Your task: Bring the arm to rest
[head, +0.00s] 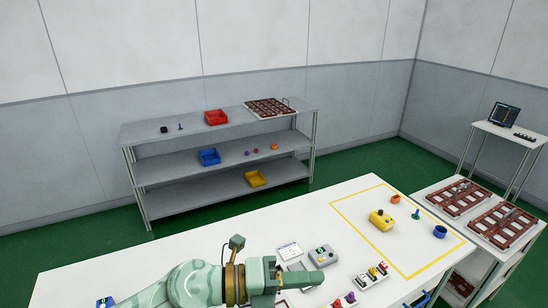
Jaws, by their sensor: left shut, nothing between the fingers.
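My left arm comes in from the bottom left over the white table (130,270). My left gripper (318,278) is shut and empty, above the table's near part. It points to the right. A grey device (322,256) lies just behind the fingers, partly hidden by them. My right gripper is not in view.
A yellow-outlined area on the table holds a yellow block (382,219), a blue ring (439,232) and an orange piece (395,199). A grey shelf (215,160) with bins stands behind. Red trays (458,197) lie on a right-hand table. The table's far left is mostly clear.

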